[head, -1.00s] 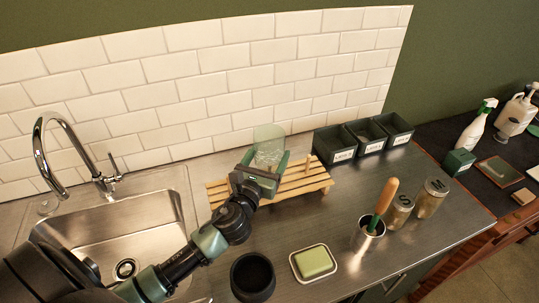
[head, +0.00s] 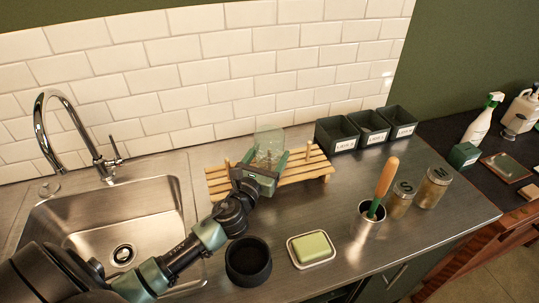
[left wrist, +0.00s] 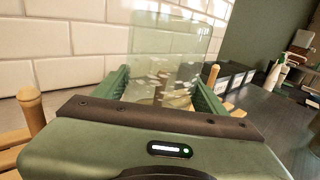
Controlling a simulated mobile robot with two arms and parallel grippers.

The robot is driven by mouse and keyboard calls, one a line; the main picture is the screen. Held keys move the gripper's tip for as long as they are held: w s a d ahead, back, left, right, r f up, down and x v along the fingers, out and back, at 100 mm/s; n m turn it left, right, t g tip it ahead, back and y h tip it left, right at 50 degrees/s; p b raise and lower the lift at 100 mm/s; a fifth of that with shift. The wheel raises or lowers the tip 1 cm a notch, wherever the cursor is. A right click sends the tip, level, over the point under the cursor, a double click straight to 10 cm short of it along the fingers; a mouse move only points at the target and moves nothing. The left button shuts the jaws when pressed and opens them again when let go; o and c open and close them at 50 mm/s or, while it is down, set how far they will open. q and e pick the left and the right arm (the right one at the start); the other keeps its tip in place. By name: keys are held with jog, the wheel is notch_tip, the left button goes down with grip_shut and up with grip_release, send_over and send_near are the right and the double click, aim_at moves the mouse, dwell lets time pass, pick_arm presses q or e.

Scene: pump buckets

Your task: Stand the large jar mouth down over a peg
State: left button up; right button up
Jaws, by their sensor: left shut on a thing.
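The large jar (head: 270,141) is clear, faintly green glass. My left gripper (head: 262,170) is shut on it and holds it over the wooden slatted rack (head: 300,177). In the left wrist view the jar (left wrist: 167,62) stands nearly upright between the green fingers (left wrist: 160,88). One peg (head: 227,168) rises left of the jar and another peg (head: 309,151) right of it. Both pegs also show in the left wrist view (left wrist: 32,108). The jar's lower end is hidden by the gripper, so I cannot tell whether it rests on the rack. My right gripper is not in view.
Green labelled bins (head: 336,136) stand behind the rack on the right. The sink (head: 110,225) is left.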

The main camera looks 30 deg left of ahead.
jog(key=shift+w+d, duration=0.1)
pick_arm(q)
jog(key=shift+d+f, duration=0.1)
jog(key=o, duration=1.3)
jog(key=shift+c, duration=0.2)
jog(key=o, duration=0.4)
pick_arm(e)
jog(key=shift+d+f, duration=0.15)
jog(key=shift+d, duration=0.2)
pick_arm(q)
jog(key=shift+f, duration=0.1)
jog(key=shift+s, duration=0.15)
